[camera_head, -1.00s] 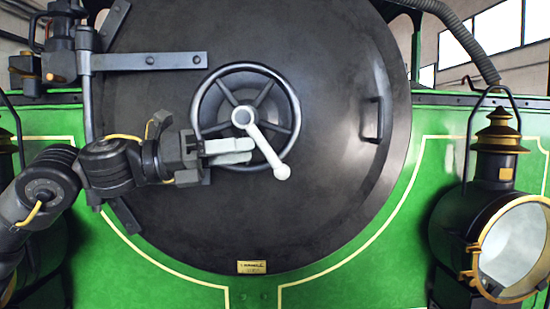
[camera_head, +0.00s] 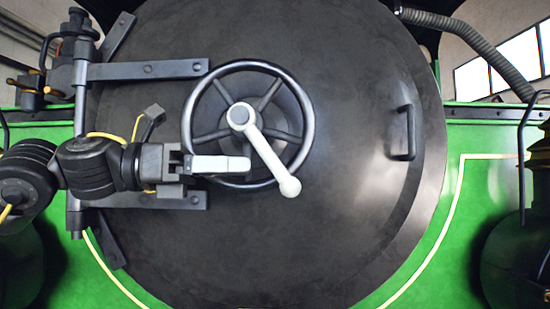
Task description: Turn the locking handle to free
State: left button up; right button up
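The locking handle (camera_head: 264,152) is a pale lever at the centre of the round black smokebox door. It slants from its hub at the upper left down to a ball end at the lower right. A dark spoked handwheel (camera_head: 307,119) sits behind it. My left gripper (camera_head: 248,164) comes in from the left, its pale fingers in front of the wheel's lower left part. The fingertips are just left of the lever, with no clear contact. The fingers overlap in this view, so their gap is hidden. My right gripper is out of view.
The black door (camera_head: 345,220) has a grab handle (camera_head: 404,132) on its right. Two hinge straps (camera_head: 150,69) reach across its left side. A dark lamp (camera_head: 515,255) stands at the right edge on the green front (camera_head: 470,190). A ribbed hose hangs at the upper right.

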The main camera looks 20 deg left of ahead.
aim_at(275, 167)
pick_arm(q)
jog(key=p+x, duration=0.2)
jog(key=x, duration=0.2)
jog(key=shift+w+d+r, duration=0.15)
jog(key=shift+d, duration=0.6)
jog(key=shift+w+d, duration=0.3)
jog(key=shift+d, duration=0.1)
jog(key=shift+w, duration=0.1)
jog(key=c, duration=0.6)
grip_shut()
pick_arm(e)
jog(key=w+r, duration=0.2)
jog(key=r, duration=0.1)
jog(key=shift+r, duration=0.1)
